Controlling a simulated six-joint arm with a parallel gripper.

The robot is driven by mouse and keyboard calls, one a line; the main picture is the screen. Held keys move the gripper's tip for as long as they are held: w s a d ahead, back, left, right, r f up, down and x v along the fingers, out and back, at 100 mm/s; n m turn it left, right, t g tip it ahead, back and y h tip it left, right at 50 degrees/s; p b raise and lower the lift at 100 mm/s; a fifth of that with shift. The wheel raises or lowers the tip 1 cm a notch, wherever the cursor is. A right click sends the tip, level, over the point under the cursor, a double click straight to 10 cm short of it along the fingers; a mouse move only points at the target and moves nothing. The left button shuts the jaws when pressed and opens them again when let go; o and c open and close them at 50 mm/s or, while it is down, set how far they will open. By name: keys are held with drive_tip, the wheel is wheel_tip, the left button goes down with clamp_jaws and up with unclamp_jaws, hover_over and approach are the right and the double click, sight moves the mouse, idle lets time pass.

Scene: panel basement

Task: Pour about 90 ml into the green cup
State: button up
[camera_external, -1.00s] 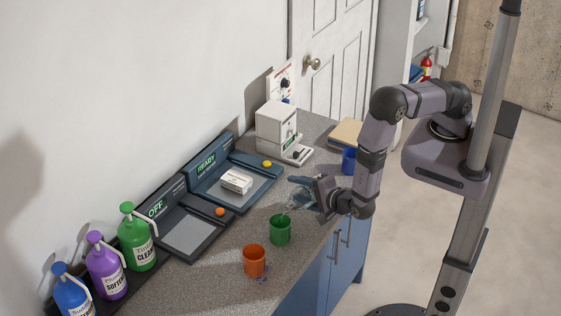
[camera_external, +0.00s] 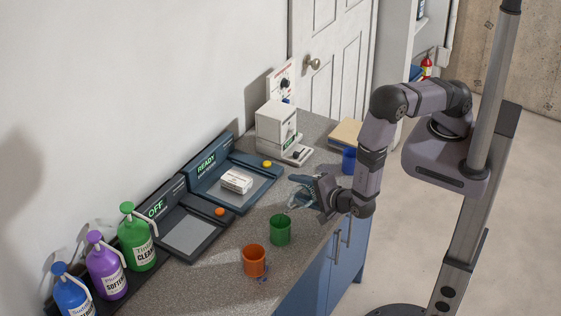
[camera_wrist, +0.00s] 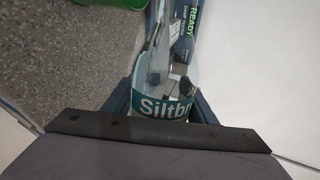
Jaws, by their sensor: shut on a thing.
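The green cup (camera_external: 280,230) stands upright on the counter near its front edge; part of it shows at the top left of the wrist view (camera_wrist: 97,3). My gripper (camera_external: 304,193) is above the counter, up and to the right of the green cup. It is shut on a clear container with a teal label (camera_wrist: 163,107) reading "Siltbr…", the rest of the word cut off. The container (camera_external: 297,199) looks tilted, its mouth end toward the green cup. I cannot tell how much liquid is in the cup or the container.
An orange cup (camera_external: 254,261) stands left of the green cup, and a blue cup (camera_external: 349,160) stands behind my gripper. Two panels reading OFF (camera_external: 189,233) and READY (camera_external: 237,203), a white machine (camera_external: 278,128) and several pump bottles (camera_external: 136,245) line the wall side.

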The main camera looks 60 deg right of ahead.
drive_tip(key=shift+r+n+p, duration=0.3)
drive_tip(key=shift+r+p, duration=0.05)
drive_tip(key=shift+r, duration=0.05)
idle(1.4)
wheel_tip(320, 180, down, 2)
drive_tip(key=shift+f+m+b, duration=0.2)
drive_tip(key=shift+m+b, duration=0.5)
drive_tip(key=shift+b, duration=0.45)
drive_tip(key=shift+f+y, duration=0.1)
drive_tip(key=shift+y, duration=0.2)
drive_tip(key=shift+f+m, duration=0.1)
drive_tip(key=shift+m, duration=0.3)
drive_tip(key=shift+m+y+b, duration=0.4)
drive_tip(key=shift+y, duration=0.1)
drive_tip(key=shift+t, duration=0.3)
drive_tip(key=shift+f+m+b, duration=0.1)
drive_tip(key=shift+m+b, duration=0.2)
drive_tip(key=shift+b, duration=0.05)
